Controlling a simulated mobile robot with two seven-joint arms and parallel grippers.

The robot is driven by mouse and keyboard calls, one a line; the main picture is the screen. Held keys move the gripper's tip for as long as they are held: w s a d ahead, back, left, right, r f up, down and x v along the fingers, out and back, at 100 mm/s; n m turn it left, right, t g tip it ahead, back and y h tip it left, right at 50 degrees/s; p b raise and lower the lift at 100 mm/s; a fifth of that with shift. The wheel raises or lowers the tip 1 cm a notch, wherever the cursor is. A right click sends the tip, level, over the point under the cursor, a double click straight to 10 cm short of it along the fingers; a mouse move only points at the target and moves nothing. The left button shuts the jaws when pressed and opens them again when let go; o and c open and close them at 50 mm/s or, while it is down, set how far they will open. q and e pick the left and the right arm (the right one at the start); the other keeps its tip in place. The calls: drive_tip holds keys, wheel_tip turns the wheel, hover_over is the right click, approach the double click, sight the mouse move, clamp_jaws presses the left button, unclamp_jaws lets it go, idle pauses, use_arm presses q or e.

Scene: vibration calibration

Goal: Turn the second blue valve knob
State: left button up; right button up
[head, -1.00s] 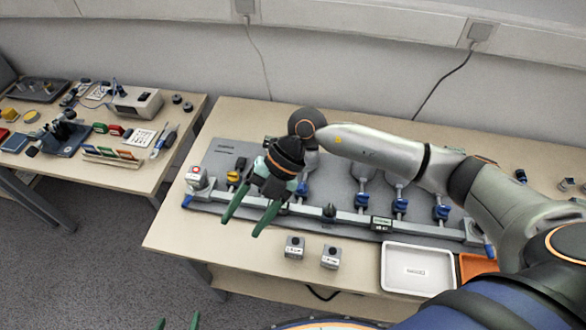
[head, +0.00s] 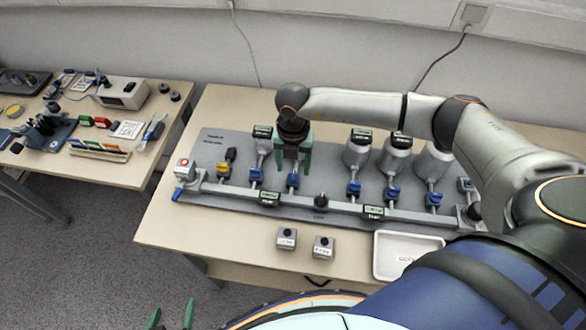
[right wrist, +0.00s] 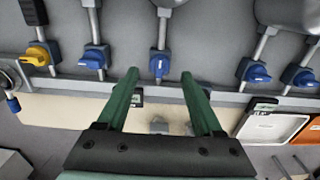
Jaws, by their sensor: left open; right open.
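A row of blue valve knobs sits on the grey board on the table. The second blue knob from the left (head: 293,180) is on a thin pipe; in the right wrist view it (right wrist: 159,66) appears between and just beyond the fingertips. The first blue knob (head: 255,174) is left of it. My right gripper (head: 293,168) points down above the second knob, open and empty; in the right wrist view its green fingers (right wrist: 159,75) are spread wide. I cannot tell whether they touch the knob. My left gripper (head: 171,312) is open at the bottom edge, away from the table.
More blue knobs (head: 353,188) stand right of the second, below grey cylinders (head: 395,157). A yellow knob (head: 223,168) is at the left. A rail (head: 335,205) runs along the front. Two small grey boxes (head: 287,239) and a white tray (head: 380,256) lie in front.

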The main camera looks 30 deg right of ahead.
sight(293, 177)
drive_tip(key=shift+f, duration=1.4)
drive_tip(key=shift+c, duration=0.2)
clamp_jaws()
